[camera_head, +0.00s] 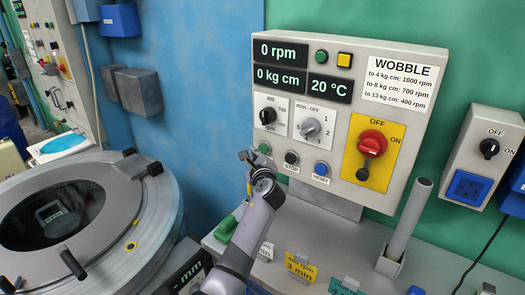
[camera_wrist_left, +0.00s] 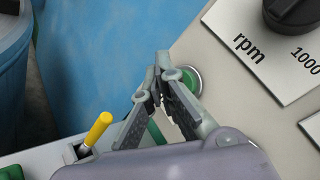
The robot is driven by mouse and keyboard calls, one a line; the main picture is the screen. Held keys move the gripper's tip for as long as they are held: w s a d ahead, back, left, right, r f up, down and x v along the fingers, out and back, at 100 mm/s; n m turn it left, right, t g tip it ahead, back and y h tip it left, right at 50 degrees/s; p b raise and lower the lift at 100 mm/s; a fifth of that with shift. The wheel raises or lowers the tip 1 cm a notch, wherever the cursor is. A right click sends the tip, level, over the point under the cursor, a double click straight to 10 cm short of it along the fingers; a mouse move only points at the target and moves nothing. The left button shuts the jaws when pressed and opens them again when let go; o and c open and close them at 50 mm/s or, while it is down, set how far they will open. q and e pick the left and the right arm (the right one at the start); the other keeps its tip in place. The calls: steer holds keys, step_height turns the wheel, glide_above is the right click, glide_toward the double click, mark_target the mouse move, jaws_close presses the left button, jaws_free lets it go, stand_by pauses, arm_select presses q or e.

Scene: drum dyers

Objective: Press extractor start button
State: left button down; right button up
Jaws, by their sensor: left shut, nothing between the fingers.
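The extractor control panel (camera_head: 375,70) stands on the grey bench against the wall. A green button (camera_head: 264,148) sits at the lower left of the panel, below the rpm knob (camera_head: 268,115). My left gripper (camera_head: 247,156) is shut and empty, just left of the green button in the head view. In the left wrist view, the closed fingertips (camera_wrist_left: 157,75) overlap the left side of the green button (camera_wrist_left: 194,81); I cannot tell whether they touch it. My right gripper is not in view.
A black STOP button (camera_head: 291,157) and a blue RESET button (camera_head: 321,169) lie right of the green one. A red OFF/ON switch (camera_head: 372,144) is further right. The round drum machine (camera_head: 150,210) is at left. A grey tube (camera_head: 409,220) stands on the bench.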

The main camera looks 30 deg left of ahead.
arm_select(q)
steer(key=shift+w, duration=0.1)
steer(key=shift+w, duration=0.35)
